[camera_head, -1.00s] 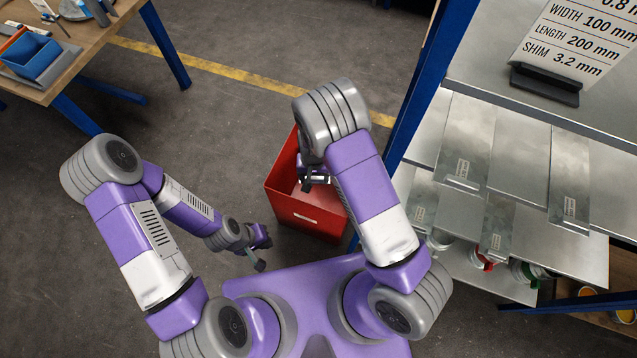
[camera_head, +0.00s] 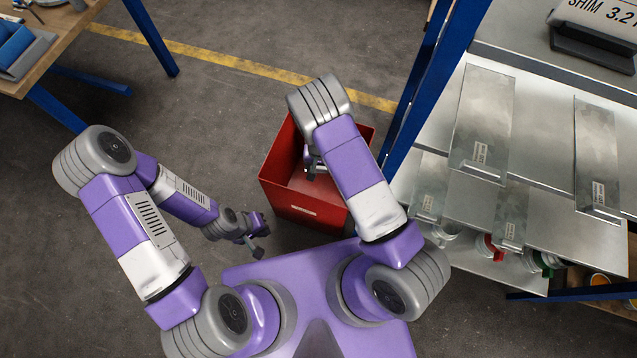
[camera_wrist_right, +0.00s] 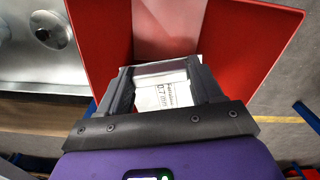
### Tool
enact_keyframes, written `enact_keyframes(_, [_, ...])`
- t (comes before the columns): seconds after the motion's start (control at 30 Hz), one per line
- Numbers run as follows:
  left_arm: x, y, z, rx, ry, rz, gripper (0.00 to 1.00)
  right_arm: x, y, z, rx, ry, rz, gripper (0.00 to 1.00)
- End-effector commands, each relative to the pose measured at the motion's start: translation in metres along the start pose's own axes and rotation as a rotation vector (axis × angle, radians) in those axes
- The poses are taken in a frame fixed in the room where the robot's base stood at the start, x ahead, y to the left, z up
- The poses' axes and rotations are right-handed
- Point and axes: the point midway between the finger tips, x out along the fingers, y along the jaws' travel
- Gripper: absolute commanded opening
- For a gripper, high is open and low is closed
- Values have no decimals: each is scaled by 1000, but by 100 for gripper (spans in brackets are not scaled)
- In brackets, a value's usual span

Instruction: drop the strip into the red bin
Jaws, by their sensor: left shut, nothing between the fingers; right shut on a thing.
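The red bin (camera_head: 297,205) stands on the floor in front of me, beside the rack. My right gripper (camera_head: 312,165) is over the bin's opening, partly hidden by its own arm in the head view. In the right wrist view it (camera_wrist_right: 160,70) is shut on a metal strip (camera_wrist_right: 167,92) with a white label that reads about 0.7 mm. The bin's red walls (camera_wrist_right: 245,45) surround the strip's far side there. The strip is not clearly visible in the head view. My left gripper (camera_head: 260,242) is shut and empty, left of the bin.
A metal rack with a blue post (camera_head: 432,85) stands right of the bin, with several sheet strips (camera_head: 483,115) on its shelves. A wooden workbench (camera_head: 50,50) is at the upper left. The floor between bench and bin is clear.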

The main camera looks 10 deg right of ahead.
Motion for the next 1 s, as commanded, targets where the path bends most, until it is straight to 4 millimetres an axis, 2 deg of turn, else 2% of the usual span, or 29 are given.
enact_keyframes(0.07, [4,-2,0,0,0,0,0,5,0,-1,1,2,-1,26])
enact_keyframes(0.3, [3,-1,0,0,0,0,0,4,0,-1,0,2,-1,26])
enact_keyframes(0.33, [3,-1,0,0,0,0,0,4,0,-1,0,2,-1,68])
enact_keyframes(0.5, [3,-1,0,0,0,0,0,4,0,0,0,1,-1,95])
enact_keyframes(0.8, [3,-1,0,0,0,0,0,3,0,0,0,0,0,95])
enact_keyframes(0.87, [1,0,0,0,0,0,0,-2,0,0,-1,0,0,95])
enact_keyframes(1.0, [-7,3,0,0,0,0,0,-24,-1,0,0,2,-2,95])
